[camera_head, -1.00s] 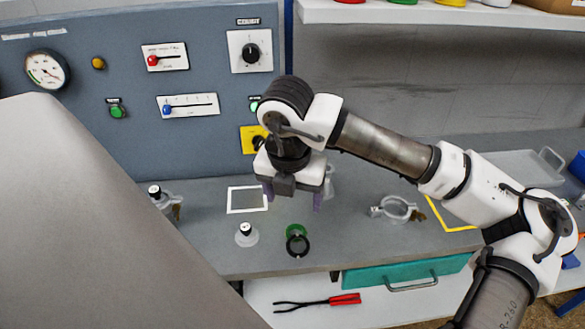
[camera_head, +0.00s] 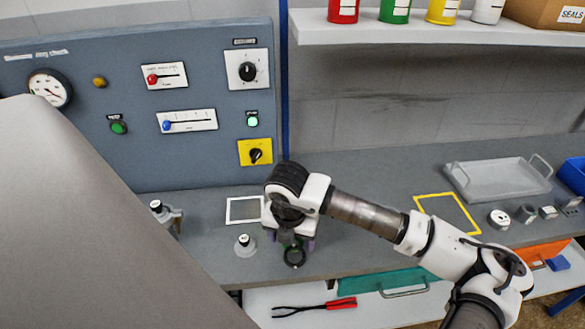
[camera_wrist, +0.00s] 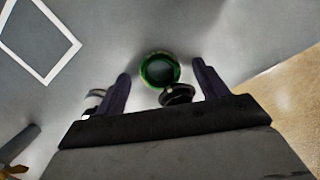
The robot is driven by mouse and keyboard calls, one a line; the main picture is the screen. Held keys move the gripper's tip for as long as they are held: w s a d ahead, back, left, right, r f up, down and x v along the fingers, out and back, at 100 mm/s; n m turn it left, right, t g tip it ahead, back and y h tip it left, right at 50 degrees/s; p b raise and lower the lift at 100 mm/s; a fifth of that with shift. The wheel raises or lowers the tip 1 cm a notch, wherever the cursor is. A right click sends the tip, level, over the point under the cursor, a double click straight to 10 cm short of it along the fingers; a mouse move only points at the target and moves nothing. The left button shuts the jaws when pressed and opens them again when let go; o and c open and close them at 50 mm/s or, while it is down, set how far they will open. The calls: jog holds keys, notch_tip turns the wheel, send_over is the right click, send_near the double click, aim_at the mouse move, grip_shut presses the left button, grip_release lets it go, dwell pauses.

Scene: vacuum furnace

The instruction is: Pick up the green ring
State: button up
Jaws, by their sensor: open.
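The green ring (camera_wrist: 147,67) lies on the grey bench top and shows in the wrist view between and a little beyond my fingertips. A black ring (camera_wrist: 177,95) is right beside it, closer to the palm, and also shows in the head view (camera_head: 294,264). My gripper (camera_wrist: 161,72) is open, with one dark purple finger on each side of the green ring and no visible contact. In the head view my gripper (camera_head: 290,243) is low over the bench, pointing down, and hides most of the green ring.
A small white-based item with a black knob (camera_head: 244,246) stands just left of my gripper. A white square outline (camera_head: 230,222) is marked behind it. The bench's front edge, with a teal drawer (camera_head: 370,284) below, is close. A grey tray (camera_head: 480,190) sits far right.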

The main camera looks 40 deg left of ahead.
jog(key=c, duration=1)
